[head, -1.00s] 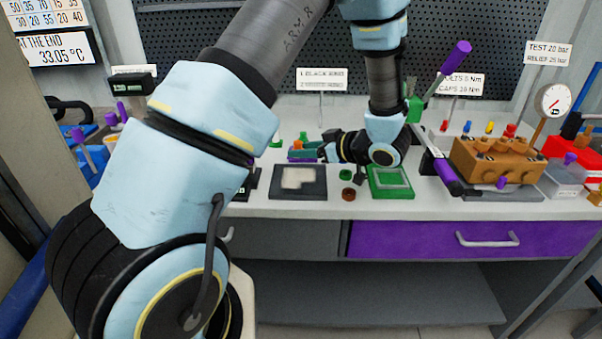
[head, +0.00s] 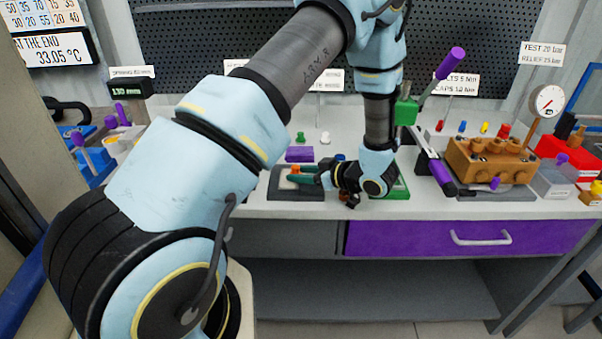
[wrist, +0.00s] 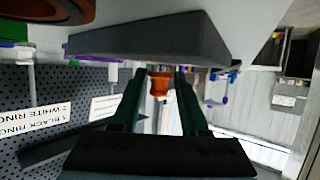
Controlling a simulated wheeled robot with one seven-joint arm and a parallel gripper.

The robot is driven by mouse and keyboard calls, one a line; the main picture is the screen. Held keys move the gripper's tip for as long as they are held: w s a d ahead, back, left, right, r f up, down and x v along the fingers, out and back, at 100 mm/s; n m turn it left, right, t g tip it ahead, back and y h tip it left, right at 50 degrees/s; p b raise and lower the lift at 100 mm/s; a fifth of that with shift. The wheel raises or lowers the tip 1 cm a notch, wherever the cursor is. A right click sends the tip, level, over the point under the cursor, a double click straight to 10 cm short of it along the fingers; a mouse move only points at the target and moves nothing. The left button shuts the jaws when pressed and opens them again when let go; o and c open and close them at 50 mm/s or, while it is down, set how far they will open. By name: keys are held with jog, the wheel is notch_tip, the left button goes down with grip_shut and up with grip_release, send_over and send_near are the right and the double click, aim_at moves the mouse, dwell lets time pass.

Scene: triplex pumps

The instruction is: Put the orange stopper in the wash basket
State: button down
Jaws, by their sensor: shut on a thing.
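The orange stopper (head: 295,170) is held between the green fingertips of my gripper (head: 302,176), above the dark square pad (head: 283,194). In the wrist view the orange stopper (wrist: 159,83) sits between the two dark green fingers of my gripper (wrist: 160,88). The wrist view looks upside down, with the pad as a grey slab (wrist: 150,38) close to the stopper. I cannot tell for sure which thing is the wash basket. A green square tray (head: 402,191) is mostly hidden behind my wrist.
A purple block (head: 299,154) lies behind the pad, with a green stopper (head: 301,138) and a white stopper (head: 325,138) beyond. A brown pump block (head: 497,160) and purple-handled lever (head: 440,175) stand right. Blue bins (head: 98,165) stand left.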

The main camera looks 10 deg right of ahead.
jog(key=shift+f, duration=0.2)
jog(key=shift+c, duration=2.1)
grip_release()
